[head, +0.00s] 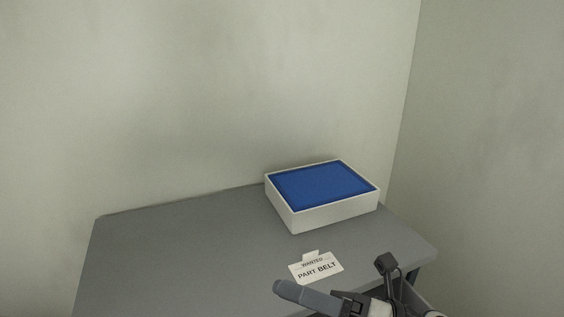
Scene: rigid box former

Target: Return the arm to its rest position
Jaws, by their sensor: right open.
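My right gripper (333,278) shows at the bottom right of the head view, at the near edge of the grey table. Its jaws are open, with one dark finger pointing left and the other standing up to the right. I see nothing between the fingers. Part of my right arm is cut off by the bottom edge of the picture. My left gripper is not in view.
A white box (312,219) with a blue top (322,185) sits at the table's back right. A white card reading "PART BELT" (317,268) lies in front of it, close to my right gripper. The table's left side (170,255) is clear. Walls stand behind and right.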

